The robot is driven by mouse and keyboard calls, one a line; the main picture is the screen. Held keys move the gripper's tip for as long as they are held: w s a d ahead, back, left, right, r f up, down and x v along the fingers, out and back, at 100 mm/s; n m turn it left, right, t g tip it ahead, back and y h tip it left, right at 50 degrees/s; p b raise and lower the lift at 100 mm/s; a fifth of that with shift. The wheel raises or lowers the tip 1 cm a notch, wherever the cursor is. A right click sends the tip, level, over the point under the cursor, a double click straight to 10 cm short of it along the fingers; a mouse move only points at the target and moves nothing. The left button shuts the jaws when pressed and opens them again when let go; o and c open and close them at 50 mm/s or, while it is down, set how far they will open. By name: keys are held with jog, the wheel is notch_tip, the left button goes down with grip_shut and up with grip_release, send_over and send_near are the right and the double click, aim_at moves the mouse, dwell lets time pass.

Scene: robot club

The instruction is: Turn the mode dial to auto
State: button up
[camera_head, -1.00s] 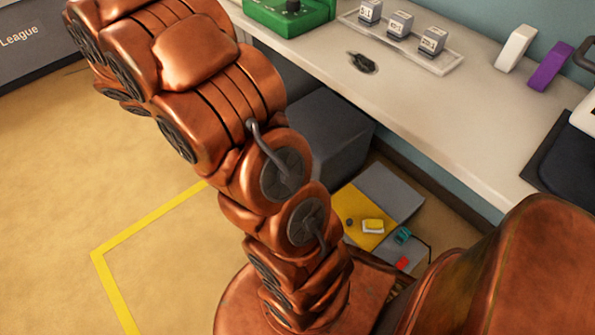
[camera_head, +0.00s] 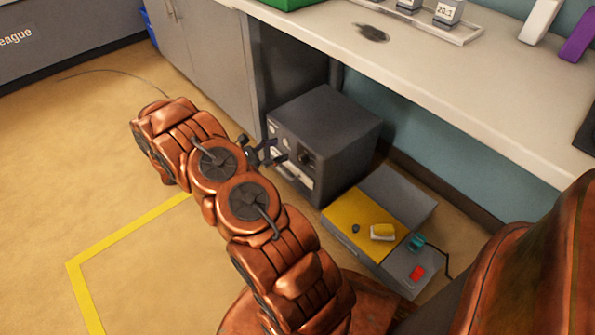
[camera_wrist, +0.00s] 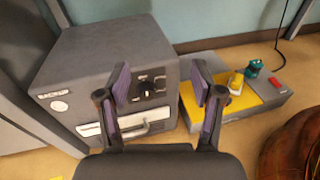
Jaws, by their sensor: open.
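A dark grey box-shaped machine (camera_head: 325,125) stands on the floor under the bench; it also shows in the wrist view (camera_wrist: 110,55). Its front has a black round dial (camera_head: 306,158) with small markings I cannot read. In the wrist view the dial (camera_wrist: 147,89) has a pale pointer line and shows between my fingers. I cannot tell which mode it points at. My gripper (camera_head: 272,152) is open and empty, in front of the machine's front panel; its purple-padded fingers also frame the panel in the wrist view (camera_wrist: 161,82). It appears apart from the dial.
A low grey and yellow unit (camera_head: 345,215) with a yellow-topped part, a teal part and a red button (camera_head: 417,273) sits right of the machine. The bench (camera_head: 450,100) overhangs above. A grey cabinet (camera_head: 205,60) stands left. The floor in front is clear, with yellow tape (camera_head: 120,235).

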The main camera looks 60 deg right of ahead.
aim_at(300, 161)
notch_tip(300, 161, down, 14)
jog(key=w+d+n+t+h+b, duration=0.1)
jog(key=d+n+t+h+b, duration=0.15)
jog(key=n+b, duration=0.2)
jog(key=shift+m+g, duration=0.25)
jog(key=shift+m, duration=0.1)
jog(key=shift+f+b+x, duration=0.2)
jog(key=shift+b+x, duration=0.5)
jog(key=shift+x, duration=1.3)
jog(key=shift+f+b+x, duration=0.2)
jog(key=shift+b+x, duration=0.45)
jog(key=shift+x, duration=1.35)
jog(key=shift+w+d, duration=0.1)
jog(key=shift+w, duration=0.05)
jog(key=shift+c, duration=0.4)
jog(key=c, duration=1)
jog(key=shift+c, duration=0.4)
